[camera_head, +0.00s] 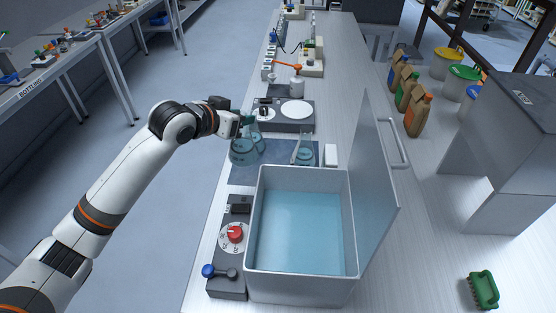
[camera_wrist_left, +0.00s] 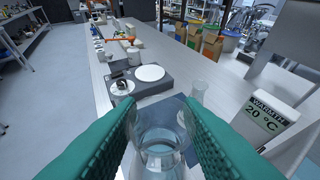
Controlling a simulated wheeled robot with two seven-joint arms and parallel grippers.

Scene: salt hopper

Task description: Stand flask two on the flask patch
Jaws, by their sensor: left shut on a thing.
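My left gripper (camera_head: 246,119) is shut on a clear glass flask (camera_head: 245,152), which hangs upright below the fingers, over or on the dark blue patch (camera_head: 240,177). In the left wrist view the flask (camera_wrist_left: 160,150) sits between the green finger pads of the left gripper (camera_wrist_left: 162,118). I cannot tell whether its base touches the patch (camera_wrist_left: 172,108). Another clear flask (camera_head: 303,151) stands on the right part of the patch and also shows in the wrist view (camera_wrist_left: 198,90). I see no number on either flask. My right gripper is out of view.
A water bath (camera_head: 252,215) with its lid (camera_head: 372,170) raised stands just in front of the patch. A small white 20 °C block (camera_head: 330,154) is right of the patch. A hotplate device (camera_head: 296,109) stands behind. A red-knob control box (camera_head: 234,234) is front left.

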